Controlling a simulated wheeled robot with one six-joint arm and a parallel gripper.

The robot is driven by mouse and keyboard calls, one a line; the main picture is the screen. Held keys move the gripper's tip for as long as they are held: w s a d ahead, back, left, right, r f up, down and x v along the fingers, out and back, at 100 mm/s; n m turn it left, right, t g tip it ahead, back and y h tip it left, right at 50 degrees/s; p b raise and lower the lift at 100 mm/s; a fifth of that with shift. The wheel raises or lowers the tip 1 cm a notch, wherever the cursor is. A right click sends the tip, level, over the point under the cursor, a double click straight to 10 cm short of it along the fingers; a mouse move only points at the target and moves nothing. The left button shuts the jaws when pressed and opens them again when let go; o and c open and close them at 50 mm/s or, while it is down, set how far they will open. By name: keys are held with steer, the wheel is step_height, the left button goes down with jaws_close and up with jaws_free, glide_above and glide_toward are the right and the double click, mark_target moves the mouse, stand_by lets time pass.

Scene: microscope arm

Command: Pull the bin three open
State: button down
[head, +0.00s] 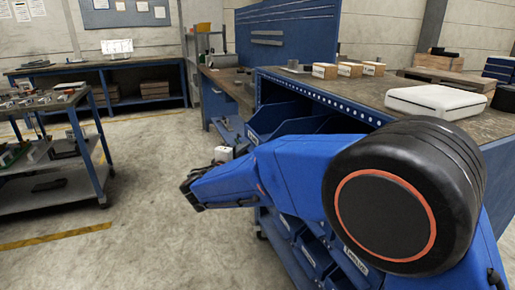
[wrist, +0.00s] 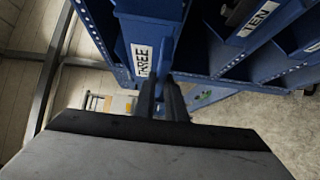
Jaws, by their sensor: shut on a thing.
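Bin three (wrist: 150,30) is a blue bin with a white label reading THREE, at the upper middle of the wrist view. The label appears sideways. A narrow blue handle (wrist: 167,45) runs along its front beside the label. My gripper (wrist: 163,84) has its two dark fingers close together at the lower end of this handle, shut on it. How far the bin stands out of the rack is hard to tell. In the head view my blue arm covers much of the rack, and I cannot make out my fingertips or bin three there.
A bin labelled TEN (wrist: 262,20) is at the upper right of the wrist view. In the head view the blue workbench (head: 300,98) carries small boxes (head: 348,70) and a white case (head: 436,101). A shelf cart (head: 60,180) stands left; the floor (head: 150,225) between is clear.

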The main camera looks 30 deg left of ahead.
steer(key=shift+s+a, duration=0.35)
steer(key=shift+s, duration=0.05)
steer(key=c, duration=1.8)
jaws_free()
steer(key=shift+s, duration=0.1)
steer(key=s+d, duration=0.1)
steer(key=s, duration=1.6)
steer(key=shift+d, duration=0.2)
steer(key=shift+s, duration=0.1)
